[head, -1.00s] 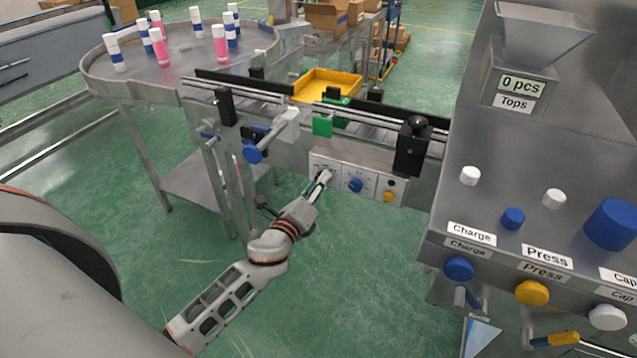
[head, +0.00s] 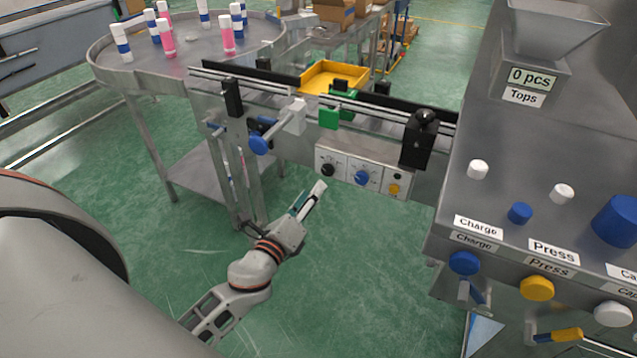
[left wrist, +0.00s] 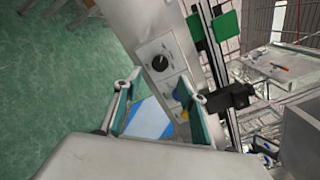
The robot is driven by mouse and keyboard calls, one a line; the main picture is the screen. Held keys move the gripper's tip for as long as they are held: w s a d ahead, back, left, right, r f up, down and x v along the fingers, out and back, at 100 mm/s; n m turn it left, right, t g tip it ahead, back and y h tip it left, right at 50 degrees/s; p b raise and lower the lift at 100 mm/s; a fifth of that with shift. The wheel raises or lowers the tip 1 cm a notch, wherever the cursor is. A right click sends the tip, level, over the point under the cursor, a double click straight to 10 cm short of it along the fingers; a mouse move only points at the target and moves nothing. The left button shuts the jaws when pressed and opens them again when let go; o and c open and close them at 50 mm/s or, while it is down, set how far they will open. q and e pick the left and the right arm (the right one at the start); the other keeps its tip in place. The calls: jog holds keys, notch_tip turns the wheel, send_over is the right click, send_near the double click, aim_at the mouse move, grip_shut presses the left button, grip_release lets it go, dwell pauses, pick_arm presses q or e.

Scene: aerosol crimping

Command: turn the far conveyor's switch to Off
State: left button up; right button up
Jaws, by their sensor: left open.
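The conveyor's control box (head: 345,178) hangs on the near side of the conveyor, with a black rotary switch (head: 327,170) on its left panel. The switch also shows in the left wrist view (left wrist: 162,62), beyond the fingertips; its labels are too small to read. My left gripper (head: 311,194) is open and empty, below and a little left of the switch and apart from it. In the left wrist view its two fingers (left wrist: 157,88) are spread. My right gripper is not in view.
The box also carries a blue knob (head: 362,178) and a yellow button (head: 394,189). A round table (head: 190,62) with several bottles stands at the left. A blue handwheel (head: 259,145) sticks out left of the box. The charge and press machine (head: 490,200) stands at the right.

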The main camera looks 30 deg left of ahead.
pick_arm(q)
jog(key=shift+s+d, duration=0.15)
jog(key=shift+s, duration=1.65)
jog(key=s+d+f+n+g+h, duration=0.1)
jog(key=s+d+f+n+g, duration=0.2)
jog(key=s+d+f+n, duration=0.2)
jog(key=s+d+f+n+g+h, duration=0.2)
jog(key=s+d+f+n+g, duration=0.2)
jog(key=s+f+n, duration=0.7)
notch_tip(320, 180, down, 6)
jog(key=d+n, duration=0.1)
jog(key=n, duration=0.4)
jog(key=shift+s+d+h, duration=0.2)
jog(key=shift+h, duration=0.1)
